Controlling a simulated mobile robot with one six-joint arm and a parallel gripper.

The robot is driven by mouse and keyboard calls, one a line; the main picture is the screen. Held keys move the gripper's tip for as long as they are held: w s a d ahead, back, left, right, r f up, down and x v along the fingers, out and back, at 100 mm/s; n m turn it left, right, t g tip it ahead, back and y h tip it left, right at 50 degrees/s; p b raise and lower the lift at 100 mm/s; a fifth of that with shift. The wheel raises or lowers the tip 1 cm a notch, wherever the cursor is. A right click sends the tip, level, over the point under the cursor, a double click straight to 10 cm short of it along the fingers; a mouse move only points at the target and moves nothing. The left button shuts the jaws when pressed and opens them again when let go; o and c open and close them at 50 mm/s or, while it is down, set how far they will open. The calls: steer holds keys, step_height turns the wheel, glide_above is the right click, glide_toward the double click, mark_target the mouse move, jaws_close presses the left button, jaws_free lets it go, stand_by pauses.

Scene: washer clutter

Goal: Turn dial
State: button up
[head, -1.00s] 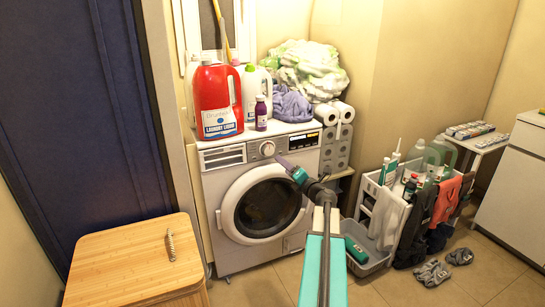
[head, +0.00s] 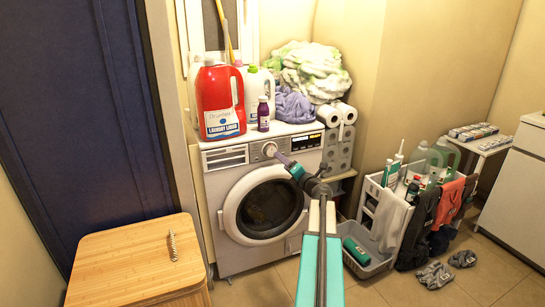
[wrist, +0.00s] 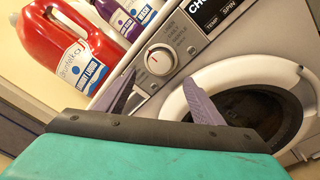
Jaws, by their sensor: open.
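The dial (wrist: 160,60) is a round silver-white knob with a red mark, on the front control panel of the white washer (head: 222,190). In the head view the dial (head: 269,149) sits just left of the display, partly by my gripper's tips. My gripper (head: 283,158) reaches toward the panel from the lower right. In the wrist view my gripper (wrist: 160,104) has its two grey-purple fingers spread apart, with the dial between and beyond them. Nothing is between the fingers. Whether a fingertip touches the panel is not clear.
A red detergent jug (head: 219,100), a purple bottle (head: 263,114) and laundry (head: 308,70) stand on the washer top. A wooden-topped box (head: 130,260) is at front left. A grey bin (head: 367,262) and a white caddy (head: 388,205) stand at right.

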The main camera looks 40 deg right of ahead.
mark_target(271, 152)
steer(key=shift+b+x, duration=0.3)
steer(key=shift+x, duration=4.4)
